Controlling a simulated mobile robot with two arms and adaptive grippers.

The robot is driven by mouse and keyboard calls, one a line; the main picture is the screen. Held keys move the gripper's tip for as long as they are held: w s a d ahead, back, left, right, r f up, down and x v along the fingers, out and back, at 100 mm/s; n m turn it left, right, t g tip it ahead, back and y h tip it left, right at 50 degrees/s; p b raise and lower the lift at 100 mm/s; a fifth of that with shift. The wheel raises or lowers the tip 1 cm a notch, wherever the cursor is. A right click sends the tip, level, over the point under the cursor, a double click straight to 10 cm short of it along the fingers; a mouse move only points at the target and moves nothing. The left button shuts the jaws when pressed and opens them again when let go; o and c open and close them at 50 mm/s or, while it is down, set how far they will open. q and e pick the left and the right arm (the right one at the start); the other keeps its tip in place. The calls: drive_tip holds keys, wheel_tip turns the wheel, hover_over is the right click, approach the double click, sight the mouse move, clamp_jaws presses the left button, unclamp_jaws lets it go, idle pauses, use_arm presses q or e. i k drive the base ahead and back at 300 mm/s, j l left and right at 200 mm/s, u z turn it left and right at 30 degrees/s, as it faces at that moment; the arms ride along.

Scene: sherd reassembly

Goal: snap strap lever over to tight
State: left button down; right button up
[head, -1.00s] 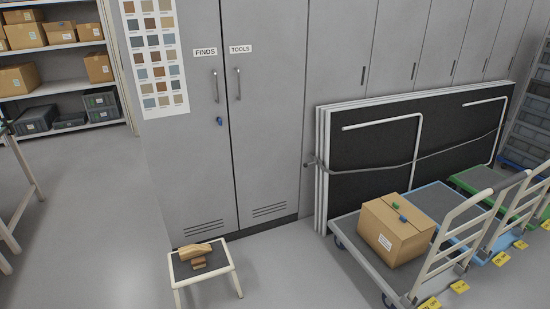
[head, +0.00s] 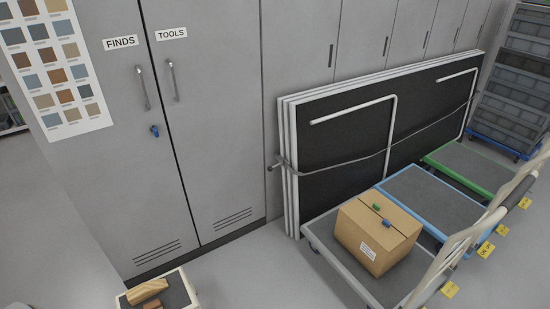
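A dark grey strap (head: 335,174) runs around a stack of black panels (head: 346,147) with white edges, which leans upright against the cabinets. The strap's small metal lever (head: 277,165) sticks out at the left edge of the stack. It is too small to tell how far the lever is turned. Neither of my grippers shows in the head view.
A grey trolley with a cardboard box (head: 377,233) stands before the panels, beside a blue trolley (head: 424,200) and a green one (head: 462,166). Floor between stool and trolley is clear.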

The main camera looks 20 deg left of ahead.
sight(270, 168)
drive_tip(key=i+j+z, duration=0.25)
drive_tip(key=j, duration=0.2)
drive_tip(key=j+z, duration=0.2)
drive_tip(key=j, duration=0.25)
drive_tip(key=i+j+z, duration=0.25)
drive_tip(key=j, duration=0.3)
drive_tip(key=j+z, duration=0.2)
drive_tip(key=j, duration=0.3)
drive_tip(key=k, duration=0.05)
